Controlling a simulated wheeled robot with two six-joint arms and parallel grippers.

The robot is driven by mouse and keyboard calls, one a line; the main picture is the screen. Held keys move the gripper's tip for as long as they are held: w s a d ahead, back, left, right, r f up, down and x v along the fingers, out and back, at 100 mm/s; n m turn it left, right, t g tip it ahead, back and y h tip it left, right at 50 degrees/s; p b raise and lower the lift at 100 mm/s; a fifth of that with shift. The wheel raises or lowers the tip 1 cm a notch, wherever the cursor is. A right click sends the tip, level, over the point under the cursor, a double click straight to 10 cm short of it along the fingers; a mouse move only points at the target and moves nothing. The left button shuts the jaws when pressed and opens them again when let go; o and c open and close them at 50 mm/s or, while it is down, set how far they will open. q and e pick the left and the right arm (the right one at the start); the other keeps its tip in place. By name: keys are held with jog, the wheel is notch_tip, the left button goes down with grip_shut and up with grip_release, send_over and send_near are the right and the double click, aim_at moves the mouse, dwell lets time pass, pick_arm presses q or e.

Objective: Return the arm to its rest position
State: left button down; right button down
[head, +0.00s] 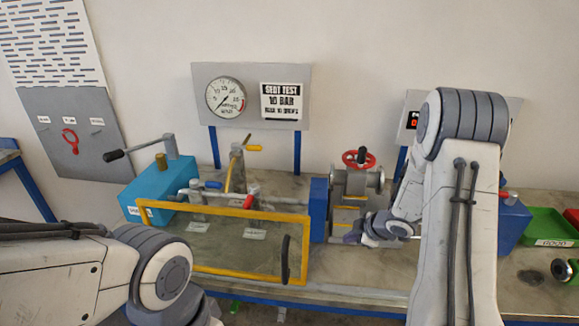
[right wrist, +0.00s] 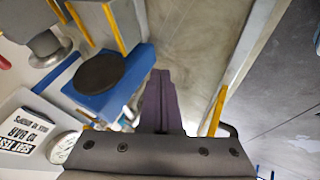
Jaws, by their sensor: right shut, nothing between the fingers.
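My right arm comes in from the right of the head view and reaches across the bench. Its gripper (head: 352,238) is low over the bench, just right of the blue upright plate (head: 318,209) and in front of the flanged vessel (head: 351,184). In the right wrist view its dark fingers (right wrist: 160,78) lie together with nothing between them. A blue block with a round dark pad (right wrist: 103,72) is close beside the fingers there. My left arm shows at the lower left of the head view, but its gripper is out of the picture.
A yellow-framed clear guard (head: 250,213) stands left of the gripper. The red handwheel (head: 358,158) tops the vessel. A blue pump box (head: 163,190) with a lever is at left; a green tray (head: 548,228) is at right. A gauge (head: 226,97) hangs on the back panel.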

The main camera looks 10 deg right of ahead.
notch_tip(320, 180, up, 5)
jog(key=s+a+m+h, duration=0.2)
jog(key=a+m+h, duration=0.1)
jog(key=m, duration=0.2)
jog(key=s+a+r+g+y, duration=0.1)
jog(key=s+a+r+g, duration=0.2)
jog(key=s+a, duration=0.9)
jog(key=s+a+r+g+b, duration=0.1)
jog(key=s+a+r+g, duration=0.3)
jog(key=s+a, duration=0.8)
jog(key=s+r, duration=0.1)
jog(key=s, duration=0.3)
jog(key=shift+r+y, duration=0.25)
jog(key=shift+y, duration=0.15)
jog(key=shift+w, duration=0.1)
